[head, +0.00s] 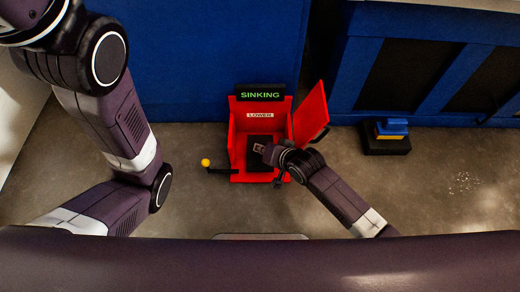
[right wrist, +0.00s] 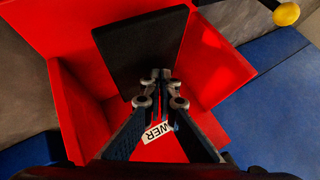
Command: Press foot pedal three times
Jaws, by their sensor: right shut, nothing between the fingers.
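The foot pedal (head: 257,165) is a black plate inside a red open-fronted housing (head: 237,152). A white label (head: 260,115) reading LOWER is on the housing's back wall, and a dark sign (head: 260,95) above it reads SINKING in green. My right gripper (head: 259,148) is shut and empty, with its tips over the pedal. In the right wrist view the pedal (right wrist: 138,50) lies right at the fingertips (right wrist: 160,76); I cannot tell whether they touch it. My left arm shows at the left, but its gripper is out of view.
The red door (head: 311,112) of the housing stands open on its right. A lever with a yellow knob (head: 205,162) sticks out on its left. A blue and yellow device on a black base (head: 387,147) stands farther right. Blue walls (head: 200,60) close off the back; the floor in front is clear.

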